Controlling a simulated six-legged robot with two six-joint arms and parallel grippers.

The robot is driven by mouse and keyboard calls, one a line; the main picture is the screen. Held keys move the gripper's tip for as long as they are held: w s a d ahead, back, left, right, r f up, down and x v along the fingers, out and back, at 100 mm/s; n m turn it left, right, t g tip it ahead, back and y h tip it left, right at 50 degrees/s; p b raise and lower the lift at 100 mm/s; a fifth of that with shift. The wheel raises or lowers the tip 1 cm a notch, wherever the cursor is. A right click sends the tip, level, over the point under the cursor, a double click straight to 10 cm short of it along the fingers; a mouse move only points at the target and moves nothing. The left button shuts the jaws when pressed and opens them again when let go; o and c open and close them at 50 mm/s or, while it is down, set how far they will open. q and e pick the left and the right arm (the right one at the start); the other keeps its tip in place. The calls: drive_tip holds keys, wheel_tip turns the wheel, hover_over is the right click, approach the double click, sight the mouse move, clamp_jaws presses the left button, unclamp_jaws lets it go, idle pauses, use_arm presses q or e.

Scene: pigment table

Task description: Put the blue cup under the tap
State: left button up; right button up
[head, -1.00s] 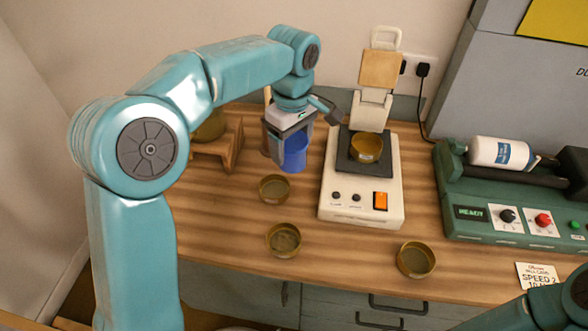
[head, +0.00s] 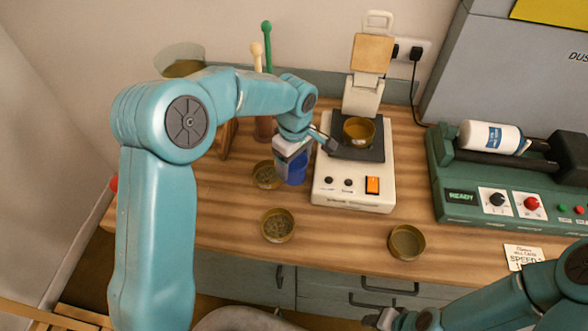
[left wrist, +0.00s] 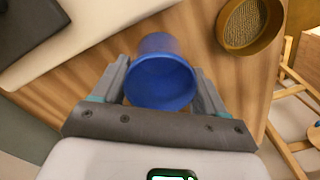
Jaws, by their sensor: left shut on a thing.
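My left gripper (head: 291,166) is shut on the blue cup (head: 294,174), just left of the white scale and above the worktop by a small brass dish. In the left wrist view the blue cup (left wrist: 162,78) sits between the two fingers of the left gripper (left wrist: 160,90), its open mouth towards the camera. A glass vessel (head: 180,60) with amber content shows behind my left arm, above a wooden stand (head: 227,138) that is mostly hidden. I cannot make out the tap. My right gripper (head: 384,319) is partly in view at the bottom edge; its jaws are unclear.
A white scale (head: 352,198) bears a brass dish (head: 359,131). Other brass dishes (head: 278,225) (head: 407,242) stand near the front edge. A green roller machine (head: 500,185) is at right. Two sticks, one green-topped (head: 267,45), stand behind my arm.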

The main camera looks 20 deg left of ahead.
sight(294, 168)
use_arm(q)
wheel_tip(294, 168, down, 4)
drive_tip(key=shift+s+r+p, duration=0.1)
drive_tip(key=shift+r+p, duration=0.05)
drive_tip(key=shift+p, duration=0.2)
drive_tip(key=shift+f, duration=0.4)
drive_tip(key=shift+f, duration=0.1)
drive_tip(key=o, duration=1.1)
drive_tip(key=shift+c, duration=0.2)
